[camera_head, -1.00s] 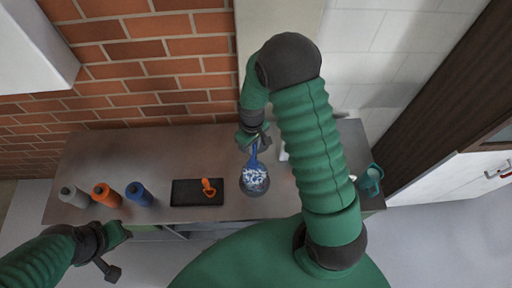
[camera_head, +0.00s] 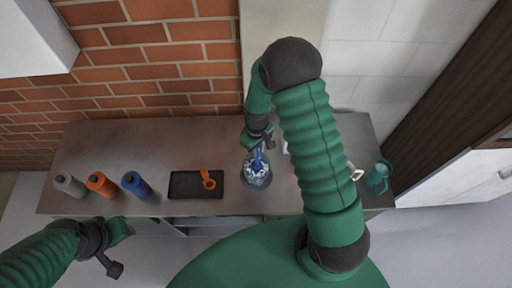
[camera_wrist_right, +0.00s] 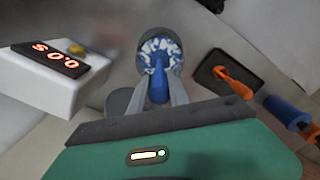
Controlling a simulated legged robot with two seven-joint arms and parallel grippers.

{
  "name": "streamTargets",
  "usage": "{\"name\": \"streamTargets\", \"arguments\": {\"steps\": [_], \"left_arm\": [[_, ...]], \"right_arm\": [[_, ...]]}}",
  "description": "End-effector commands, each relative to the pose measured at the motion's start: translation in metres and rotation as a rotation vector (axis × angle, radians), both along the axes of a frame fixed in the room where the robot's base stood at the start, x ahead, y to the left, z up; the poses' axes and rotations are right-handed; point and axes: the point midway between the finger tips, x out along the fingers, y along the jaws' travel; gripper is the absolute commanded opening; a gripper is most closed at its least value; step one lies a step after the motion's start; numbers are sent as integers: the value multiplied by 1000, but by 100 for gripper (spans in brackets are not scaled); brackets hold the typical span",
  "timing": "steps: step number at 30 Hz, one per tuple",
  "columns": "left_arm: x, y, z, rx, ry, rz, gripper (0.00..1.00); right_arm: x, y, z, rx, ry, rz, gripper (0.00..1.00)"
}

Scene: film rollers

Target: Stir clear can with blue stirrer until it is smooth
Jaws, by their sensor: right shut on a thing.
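The clear can (camera_head: 257,178) stands on the counter near its front edge. It holds a streaky blue and white mix, which also shows in the right wrist view (camera_wrist_right: 160,46). My right gripper (camera_head: 259,143) is above the can, shut on the blue stirrer (camera_head: 257,158). The stirrer (camera_wrist_right: 159,88) points down into the can and its lower end is hidden in the mix. My left gripper (camera_head: 118,236) hangs at the lower left, away from the can. Its fingers are not clear enough to tell open from shut.
A black tray (camera_head: 182,185) with an orange tool (camera_head: 208,180) lies left of the can. A teal mug (camera_head: 379,176) stands at the right. A white box with a red display (camera_wrist_right: 55,66) is beside the can.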

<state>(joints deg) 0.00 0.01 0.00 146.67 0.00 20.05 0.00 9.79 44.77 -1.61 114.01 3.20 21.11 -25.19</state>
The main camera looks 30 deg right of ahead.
Motion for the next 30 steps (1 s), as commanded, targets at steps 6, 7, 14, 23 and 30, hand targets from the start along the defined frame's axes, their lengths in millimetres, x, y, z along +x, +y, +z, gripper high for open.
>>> {"name": "streamTargets", "arguments": {"steps": [6,7,14,23,30], "left_arm": [[0,0,-20,0,0,0,36],[0,0,-22,0,0,0,36],[0,0,-38,0,0,0,36],[0,0,-50,0,0,0,36],[0,0,-49,0,0,0,36]], "right_arm": [[2,0,-25,0,1,0,0],[1,0,-28,0,1,0,0],[1,0,-50,1,1,0,0],[1,0,-67,0,-1,1,0],[1,0,-67,0,0,1,0]]}}
